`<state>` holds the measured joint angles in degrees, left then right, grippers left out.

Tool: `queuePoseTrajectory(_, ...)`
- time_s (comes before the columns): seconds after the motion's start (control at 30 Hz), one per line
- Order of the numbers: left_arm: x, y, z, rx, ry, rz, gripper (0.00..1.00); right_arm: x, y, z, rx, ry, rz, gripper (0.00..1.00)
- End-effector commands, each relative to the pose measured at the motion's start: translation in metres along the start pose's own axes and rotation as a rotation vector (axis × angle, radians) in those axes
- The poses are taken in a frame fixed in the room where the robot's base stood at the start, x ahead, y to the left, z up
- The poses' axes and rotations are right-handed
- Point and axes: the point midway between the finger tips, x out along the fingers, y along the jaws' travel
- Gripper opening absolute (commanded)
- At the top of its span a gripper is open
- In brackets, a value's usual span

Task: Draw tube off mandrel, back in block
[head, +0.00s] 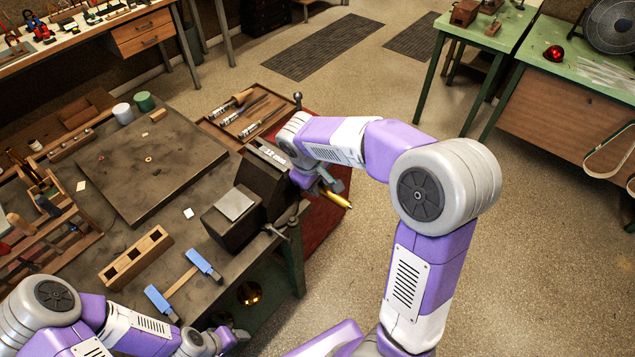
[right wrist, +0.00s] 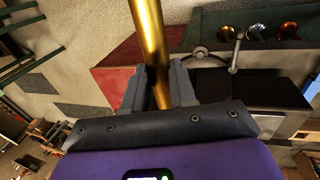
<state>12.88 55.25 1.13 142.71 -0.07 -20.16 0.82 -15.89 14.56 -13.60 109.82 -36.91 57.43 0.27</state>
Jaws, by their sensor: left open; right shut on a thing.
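A brass tube (head: 338,200) sticks out from my right gripper (head: 322,184), beside the right side of the dark bench vise (head: 258,198). In the right wrist view, the right gripper (right wrist: 161,92) is shut on the tube (right wrist: 150,38), which runs up out of the picture. I cannot make out the mandrel, or whether the tube is still around it. A wooden block (head: 135,258) with square holes lies on the bench left of the vise. My left gripper (head: 232,338) is open and empty near the bench's front edge.
A blue-ended wooden piece (head: 183,283) lies between the block and the left gripper. A wooden tool tray (head: 238,115) is behind the vise. A dark flat board (head: 150,170) covers the bench middle. Floor right of the vise is open beyond a red mat (head: 325,225).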

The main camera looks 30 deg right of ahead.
Motion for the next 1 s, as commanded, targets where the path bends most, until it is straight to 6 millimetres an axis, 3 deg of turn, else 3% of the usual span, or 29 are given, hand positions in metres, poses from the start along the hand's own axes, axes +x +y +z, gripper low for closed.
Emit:
queuePoseTrajectory(0.23,0.001,-0.001,0.0,0.0,0.0,0.0,0.59,0.0,0.0,0.004,0.001,0.001,0.0,0.0)
queuePoseTrajectory(1.0,0.01,-0.004,0.0,0.0,0.0,0.0,0.59,0.0,0.0,0.051,0.0,0.0,0.0,0.0)
